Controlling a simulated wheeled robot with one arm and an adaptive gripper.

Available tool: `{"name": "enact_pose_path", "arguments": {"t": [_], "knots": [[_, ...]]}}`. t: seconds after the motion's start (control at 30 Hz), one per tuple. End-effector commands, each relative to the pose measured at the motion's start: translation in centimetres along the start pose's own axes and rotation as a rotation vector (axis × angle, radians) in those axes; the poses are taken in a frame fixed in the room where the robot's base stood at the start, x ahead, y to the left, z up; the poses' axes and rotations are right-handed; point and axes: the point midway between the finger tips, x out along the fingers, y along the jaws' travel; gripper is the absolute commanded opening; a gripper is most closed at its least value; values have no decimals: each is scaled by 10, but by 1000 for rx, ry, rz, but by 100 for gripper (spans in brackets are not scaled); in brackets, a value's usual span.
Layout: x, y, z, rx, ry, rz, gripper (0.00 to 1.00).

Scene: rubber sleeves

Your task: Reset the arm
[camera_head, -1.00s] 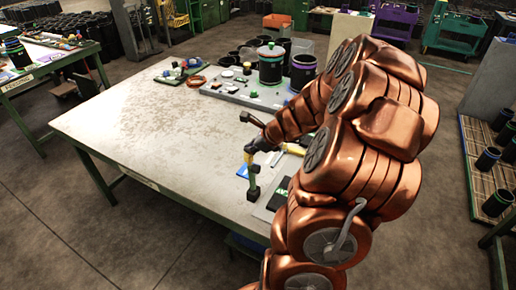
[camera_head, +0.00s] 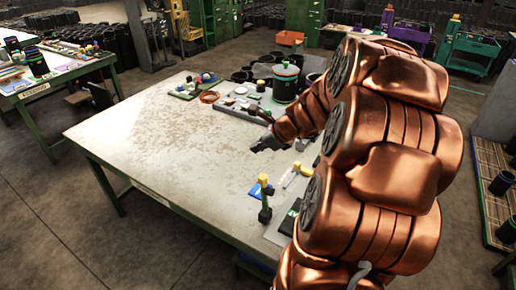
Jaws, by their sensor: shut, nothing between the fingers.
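My copper-coloured arm reaches in from the right over the work table (camera_head: 160,140). My gripper (camera_head: 254,149) is dark and small in the head view. It is shut and empty, above the middle right of the table. My arm hides part of the table's right side.
A black pot with a green rim (camera_head: 285,86) and several black sleeves (camera_head: 240,76) stand at the back right of the table. An orange ring (camera_head: 209,97) lies left of them. The table's left half is clear.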

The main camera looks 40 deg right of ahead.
Motion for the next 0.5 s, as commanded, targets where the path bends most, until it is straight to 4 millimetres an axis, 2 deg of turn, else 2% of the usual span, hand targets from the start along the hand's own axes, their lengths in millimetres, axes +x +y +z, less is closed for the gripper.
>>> {"name": "enact_pose_path", "arguments": {"t": [0.37,0.47,0.5], "knots": [[0,2,1,-9,0,4,0],[3,16,10,-75,0,34,0],[4,26,16,-124,-1,56,0]]}}
